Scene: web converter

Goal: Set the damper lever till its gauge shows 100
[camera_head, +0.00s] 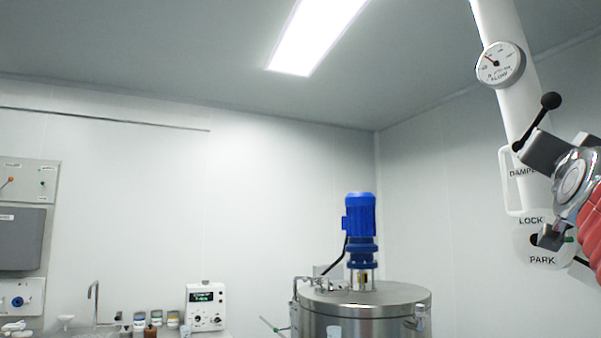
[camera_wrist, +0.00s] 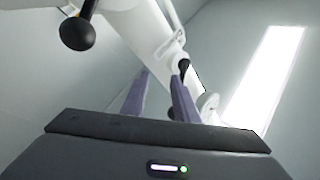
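The damper lever (camera_head: 534,122) is a black rod with a round black knob, on a white pipe at the right of the head view. It tilts up to the right. Its black knob (camera_wrist: 77,33) is at the upper left in the wrist view. The round white gauge (camera_head: 500,64) is higher on the pipe; its red needle points up-left, and its numbers are too small to read. My gripper (camera_wrist: 160,92) is open, its two fingers apart with the white pipe behind them. The knob is outside the fingers, to their left in the wrist view. My arm partly hides the lower pipe in the head view.
A plate marked LOCK and PARK (camera_head: 541,258) is below the lever, close to my wrist. A white bracket (camera_head: 504,182) stands beside the pipe. A steel tank (camera_head: 365,318) with a blue motor (camera_head: 360,217) is lower down. Open space lies left of the pipe.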

